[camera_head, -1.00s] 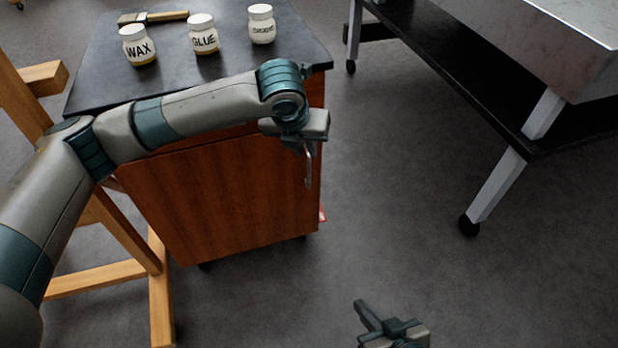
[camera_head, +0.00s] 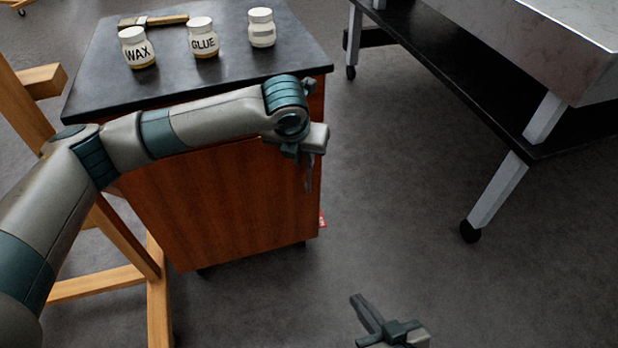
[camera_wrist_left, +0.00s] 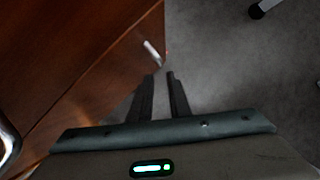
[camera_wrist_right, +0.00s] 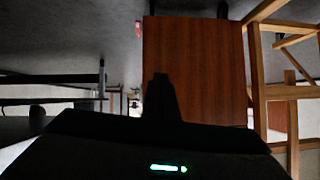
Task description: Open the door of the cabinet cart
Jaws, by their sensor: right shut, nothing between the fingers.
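The cabinet cart has a black top (camera_head: 225,95) and a reddish-brown wooden door (camera_head: 225,205), which looks shut. My left forearm hides its upper front. My left gripper (camera_head: 309,180) points down at the door's right edge. In the left wrist view its two fingers (camera_wrist_left: 161,76) are slightly apart with nothing seen between them. A short silver handle (camera_wrist_left: 152,48) shows just beyond the left fingertip; whether they touch I cannot tell. My right gripper (camera_head: 360,299) is shut and empty above the floor, apart from the cart. The door also shows in the right wrist view (camera_wrist_right: 195,70).
Jars labelled WAX (camera_head: 138,48) and GLUE (camera_head: 203,38), a third jar (camera_head: 261,28) and a brush (camera_head: 153,20) are on the cart top. A wooden easel (camera_head: 120,285) stands left. A wheeled table (camera_head: 500,110) is at right. Floor between is clear.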

